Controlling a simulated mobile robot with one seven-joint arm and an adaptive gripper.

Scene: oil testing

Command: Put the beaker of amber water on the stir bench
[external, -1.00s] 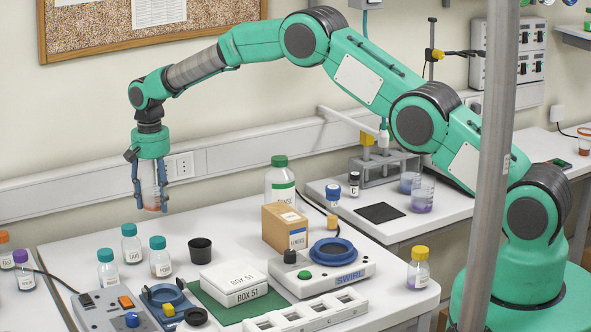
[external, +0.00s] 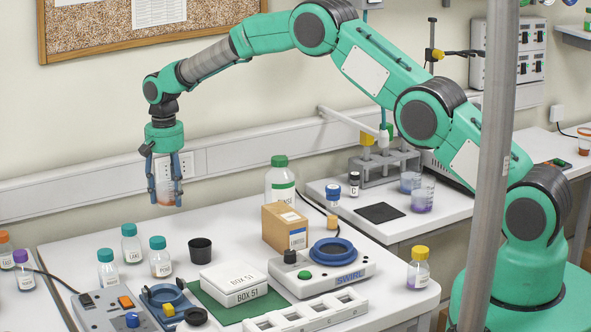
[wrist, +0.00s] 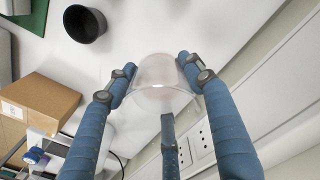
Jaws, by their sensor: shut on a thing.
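My gripper (external: 165,202) is shut on a clear beaker (external: 164,191) and holds it roughly upright in the air, above the back of the left table. A little amber-pink liquid shows at its bottom. In the wrist view the beaker (wrist: 160,88) sits between my blue fingers (wrist: 158,75). A white device labelled SWIRL (external: 347,275), with a blue ring and green button, stands on the right of that table. A second white bench (external: 440,210) stands behind at the right. No surface reads as stir bench, so I cannot tell which one it is.
A black cup (external: 200,251), teal-capped bottles (external: 131,244), a white box (external: 234,283) on a green mat, a cardboard box (external: 285,229) and a green-capped bottle (external: 280,184) stand below. A dark pad (external: 380,212) and beakers with purple liquid (external: 421,199) are on the right bench.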

